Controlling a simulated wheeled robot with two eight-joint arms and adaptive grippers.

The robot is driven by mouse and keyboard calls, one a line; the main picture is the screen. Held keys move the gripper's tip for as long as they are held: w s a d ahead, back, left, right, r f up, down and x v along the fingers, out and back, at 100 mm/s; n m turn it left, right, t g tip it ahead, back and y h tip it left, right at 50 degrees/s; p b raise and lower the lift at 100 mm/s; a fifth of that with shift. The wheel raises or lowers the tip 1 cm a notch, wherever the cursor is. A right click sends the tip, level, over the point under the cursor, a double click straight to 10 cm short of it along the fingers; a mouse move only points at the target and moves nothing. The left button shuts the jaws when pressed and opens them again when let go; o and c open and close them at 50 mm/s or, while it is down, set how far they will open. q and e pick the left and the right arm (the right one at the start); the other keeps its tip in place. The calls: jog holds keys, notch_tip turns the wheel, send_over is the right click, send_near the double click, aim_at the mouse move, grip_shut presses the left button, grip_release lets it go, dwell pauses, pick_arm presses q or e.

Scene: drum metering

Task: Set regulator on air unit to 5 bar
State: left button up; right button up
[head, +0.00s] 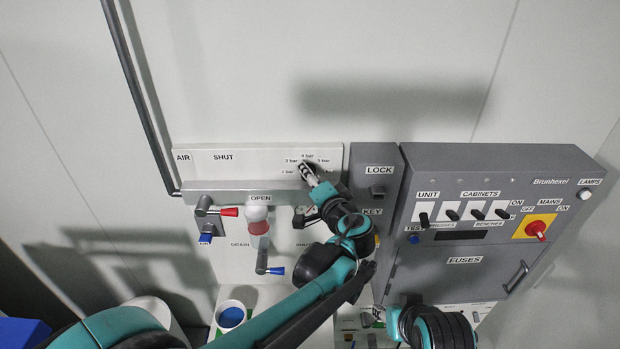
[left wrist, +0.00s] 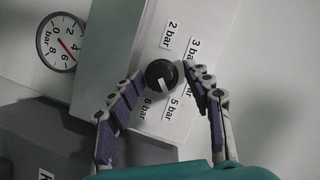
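The regulator knob (left wrist: 162,75) is black with a white pointer, on the pale air unit panel (head: 250,156). Its pointer is toward the 5 bar (left wrist: 176,103) and 6 bar (left wrist: 150,108) labels; I cannot tell exactly where. The 2 bar (left wrist: 171,34) and 3 bar (left wrist: 193,49) labels also show. My left gripper (left wrist: 163,70) is open, its fingers on either side of the knob with gaps visible. In the head view the left gripper (head: 309,174) hides the knob. A round gauge (left wrist: 62,43) with a red needle sits beside the panel. My right gripper (head: 398,322) is low in the head view, its fingers unclear.
A grey cabinet (head: 480,215) with switches and a red mains knob (head: 537,229) stands to the right. The grey lock box (head: 380,172) adjoins the air panel. Red and blue valve handles (head: 229,212) (head: 275,271) project below. A cup with blue contents (head: 231,316) stands lower left.

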pick_arm(q)
jog(key=v, duration=0.8)
jog(key=shift+a+f, duration=0.1)
jog(key=shift+f, duration=0.05)
dwell(0.4)
